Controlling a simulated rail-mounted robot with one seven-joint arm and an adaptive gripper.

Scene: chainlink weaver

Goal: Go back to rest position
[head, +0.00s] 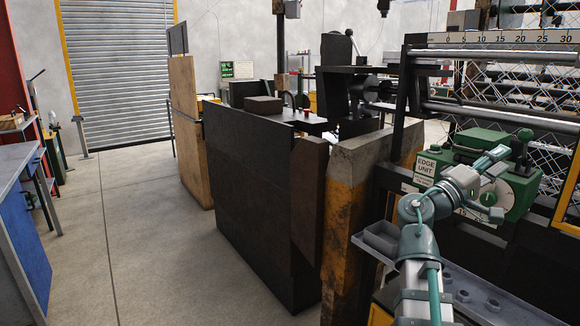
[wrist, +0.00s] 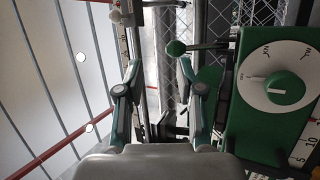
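My arm reaches in from the lower right of the head view. My gripper (head: 497,158) is in front of the green edge unit (head: 522,185), overlapping its top in the picture. In the wrist view, the two fingers of my gripper (wrist: 158,70) stand apart with nothing held between them. The green unit (wrist: 255,120) is to their right, with a white round dial (wrist: 277,77). A lever with a green ball (wrist: 176,47) shows by the right fingertip; I cannot tell if they touch.
A grey tray (head: 455,283) with sockets runs below my arm. A worn yellow-black post (head: 350,220) and dark panels (head: 255,200) stand to the left. A chain-link mesh (head: 480,125) hangs behind the unit. The concrete floor (head: 150,250) at left is clear.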

